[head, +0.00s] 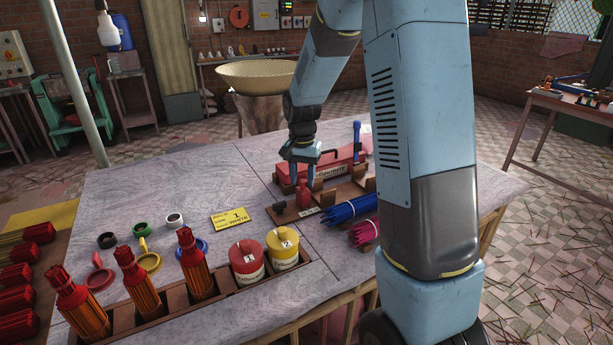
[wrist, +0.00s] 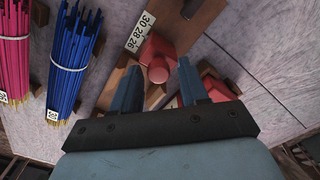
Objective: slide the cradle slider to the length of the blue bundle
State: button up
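The cradle slider is a red block with a round knob (head: 303,197), on the brown wooden cradle board (head: 282,213). In the wrist view the red slider (wrist: 158,58) sits beside a white scale strip (wrist: 141,32) reading 30, 28, 26. My gripper (head: 302,172) is open above it; in the wrist view its fingers (wrist: 157,80) stand either side of the knob, with gaps showing. I cannot tell whether they reach down to knob height. The blue bundle (head: 350,208) lies to the right of the slider, and left in the wrist view (wrist: 75,60), with a small tag too unclear to read.
A pink bundle (head: 362,232) lies beside the blue one. A red toolbox-like case (head: 328,170) stands behind the cradle. Red and yellow canisters (head: 284,247), bundles in red holders (head: 195,262) and a yellow card (head: 230,218) occupy the table's front and left. Bare tabletop shows between.

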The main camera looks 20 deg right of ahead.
grip_shut()
dwell(0.3)
